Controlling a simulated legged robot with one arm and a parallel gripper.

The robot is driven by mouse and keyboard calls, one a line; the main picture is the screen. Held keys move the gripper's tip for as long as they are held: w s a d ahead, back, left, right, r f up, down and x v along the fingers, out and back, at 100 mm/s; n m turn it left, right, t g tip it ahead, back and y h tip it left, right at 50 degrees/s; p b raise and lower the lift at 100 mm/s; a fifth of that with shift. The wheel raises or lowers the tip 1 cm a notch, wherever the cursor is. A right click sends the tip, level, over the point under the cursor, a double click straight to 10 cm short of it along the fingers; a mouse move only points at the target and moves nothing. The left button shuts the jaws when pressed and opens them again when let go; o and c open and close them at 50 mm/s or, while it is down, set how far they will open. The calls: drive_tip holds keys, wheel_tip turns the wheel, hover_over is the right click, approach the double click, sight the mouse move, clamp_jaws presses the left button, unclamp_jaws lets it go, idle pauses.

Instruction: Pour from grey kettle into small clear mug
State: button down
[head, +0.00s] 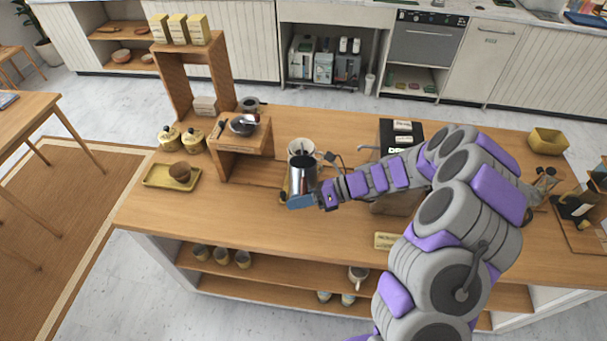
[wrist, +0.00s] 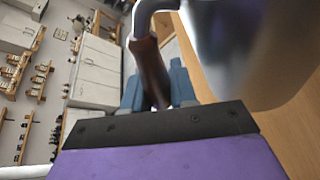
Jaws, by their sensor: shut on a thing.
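The grey kettle (head: 303,174) has a shiny metal body and appears upright over the middle of the cart counter. My gripper (head: 312,201) is at its near side. In the wrist view, my gripper (wrist: 155,90) has its blue fingers on either side of the kettle's brown handle (wrist: 149,68), shut on it. The kettle's metal body (wrist: 255,45) fills the upper right there. I cannot tell whether the kettle's base touches the counter. I cannot make out the small clear mug in either view; the kettle and my arm hide part of the counter.
A white round item (head: 301,148) is just behind the kettle. A wooden riser (head: 243,138) stands left of it, with a yellow tray (head: 160,177) further left. A dark machine (head: 398,135) stands right, partly behind my arm. The front-left wooden counter (head: 215,215) is clear.

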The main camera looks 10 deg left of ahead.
drive_tip(key=shift+a+r+p, duration=0.25)
drive_tip(key=shift+r+p, duration=0.2)
drive_tip(key=shift+p, duration=0.45)
drive_tip(key=shift+s+d+p, duration=0.1)
drive_tip(key=shift+d+p, duration=0.05)
drive_tip(key=shift+p, duration=0.2)
drive_tip(key=shift+d+r+m+g+p, duration=0.1)
drive_tip(key=shift+r+m+g+p, duration=0.35)
drive_tip(key=shift+p, duration=0.85)
drive_tip(key=shift+r+m+p, duration=0.25)
drive_tip(key=shift+r+p, duration=0.75)
drive_tip(key=shift+p, duration=1.3)
drive_tip(key=shift+w+r+m+g+p, duration=0.25)
drive_tip(key=shift+r+p, duration=0.35)
drive_tip(key=shift+p, duration=0.6)
drive_tip(key=shift+w+r+m+g+p, duration=0.1)
drive_tip(key=shift+r+m+p, duration=0.15)
drive_tip(key=shift+r+p, duration=0.65)
idle(1.0)
